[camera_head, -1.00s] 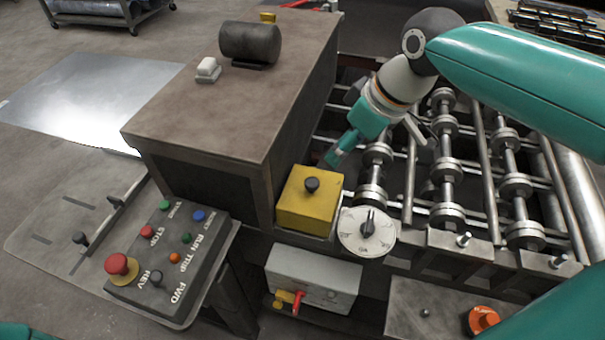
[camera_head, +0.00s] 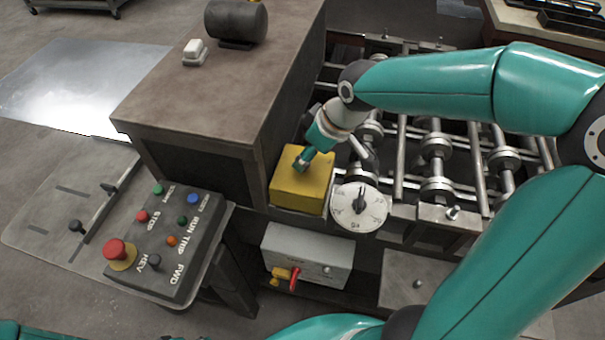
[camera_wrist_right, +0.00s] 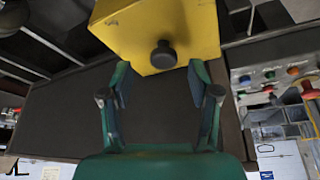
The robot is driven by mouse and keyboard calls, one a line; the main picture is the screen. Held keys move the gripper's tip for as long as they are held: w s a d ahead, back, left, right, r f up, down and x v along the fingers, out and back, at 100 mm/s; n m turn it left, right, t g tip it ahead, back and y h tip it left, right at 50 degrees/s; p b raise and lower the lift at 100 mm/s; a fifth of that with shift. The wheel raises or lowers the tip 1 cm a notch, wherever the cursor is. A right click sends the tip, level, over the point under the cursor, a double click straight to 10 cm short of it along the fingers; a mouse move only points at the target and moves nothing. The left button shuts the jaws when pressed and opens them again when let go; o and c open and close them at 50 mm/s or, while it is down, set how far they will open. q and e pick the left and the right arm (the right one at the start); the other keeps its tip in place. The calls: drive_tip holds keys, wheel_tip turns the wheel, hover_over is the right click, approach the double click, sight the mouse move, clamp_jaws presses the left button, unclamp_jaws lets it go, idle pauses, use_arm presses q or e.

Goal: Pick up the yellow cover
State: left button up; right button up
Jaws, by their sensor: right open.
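The yellow cover (camera_head: 301,191) is a box-shaped piece beside the brown cabinet, left of the round dial, in the head view. My right gripper (camera_head: 301,163) is at its top, in front of the black knob, which is hidden there. In the right wrist view the yellow cover (camera_wrist_right: 160,32) fills the top, with its black knob (camera_wrist_right: 163,54) facing the camera. The fingers of my right gripper (camera_wrist_right: 160,80) are spread, with the knob ahead between their tips and nothing held. Only a bit of teal that may be my left arm shows at the lower left of the head view.
The brown cabinet (camera_head: 215,90) stands close on the left of the cover. The white dial (camera_head: 360,206) is close on its right, with rollers (camera_head: 437,150) beyond. A control panel (camera_head: 168,240) and a grey box (camera_head: 308,254) with a red lever are in front.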

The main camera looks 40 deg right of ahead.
sight(303, 176)
drive_tip(key=x, duration=0.4)
drive_tip(key=shift+a+p, duration=0.2)
drive_tip(key=shift+p, duration=0.1)
drive_tip(key=shift+s+a, duration=0.1)
drive_tip(key=shift+s, duration=0.1)
clamp_jaws()
